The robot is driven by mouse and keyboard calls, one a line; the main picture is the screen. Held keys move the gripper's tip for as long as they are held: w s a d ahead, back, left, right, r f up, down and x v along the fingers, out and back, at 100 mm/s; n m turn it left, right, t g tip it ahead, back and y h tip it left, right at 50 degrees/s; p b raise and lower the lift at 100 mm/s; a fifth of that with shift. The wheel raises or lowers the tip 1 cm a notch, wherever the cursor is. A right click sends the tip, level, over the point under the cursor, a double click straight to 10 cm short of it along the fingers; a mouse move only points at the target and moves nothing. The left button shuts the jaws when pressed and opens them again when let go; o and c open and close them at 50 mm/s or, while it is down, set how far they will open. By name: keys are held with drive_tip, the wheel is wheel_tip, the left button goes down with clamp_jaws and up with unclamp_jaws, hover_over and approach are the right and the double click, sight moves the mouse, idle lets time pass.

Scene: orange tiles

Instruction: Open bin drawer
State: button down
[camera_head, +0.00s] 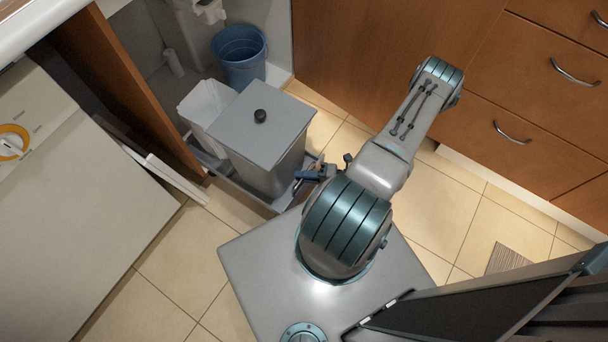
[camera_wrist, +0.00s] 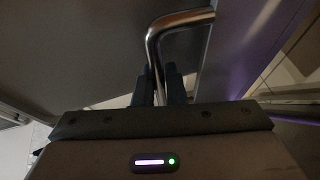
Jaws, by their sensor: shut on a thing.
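The bin drawer (camera_head: 238,182) is a low grey pull-out frame that stands partly out of the open cabinet. It carries a grey bin (camera_head: 272,168) with a flat lid and black knob, and a white open bin (camera_head: 203,104) behind it. My gripper (camera_head: 310,176) is at the drawer's front right end, partly hidden by my arm. In the wrist view, the metal bar handle (camera_wrist: 182,22) bends down between the two dark fingers of my gripper (camera_wrist: 160,88), which is shut on it.
A blue bucket (camera_head: 240,57) stands inside the cabinet. The wooden cabinet door (camera_head: 120,90) is open left of the drawer, beside a white appliance (camera_head: 70,200). Wooden drawers with metal handles (camera_head: 512,134) line the right. Tiled floor (camera_head: 165,275) is clear left of my base.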

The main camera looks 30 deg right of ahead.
drive_tip(key=c, duration=1.5)
unclamp_jaws()
drive_tip(key=shift+d, duration=0.1)
drive_tip(key=p+v, duration=0.1)
drive_tip(key=v, duration=1.2)
drive_tip(key=shift+s+d+p, duration=0.2)
drive_tip(key=shift+d+p, duration=0.1)
drive_tip(key=shift+p, duration=0.1)
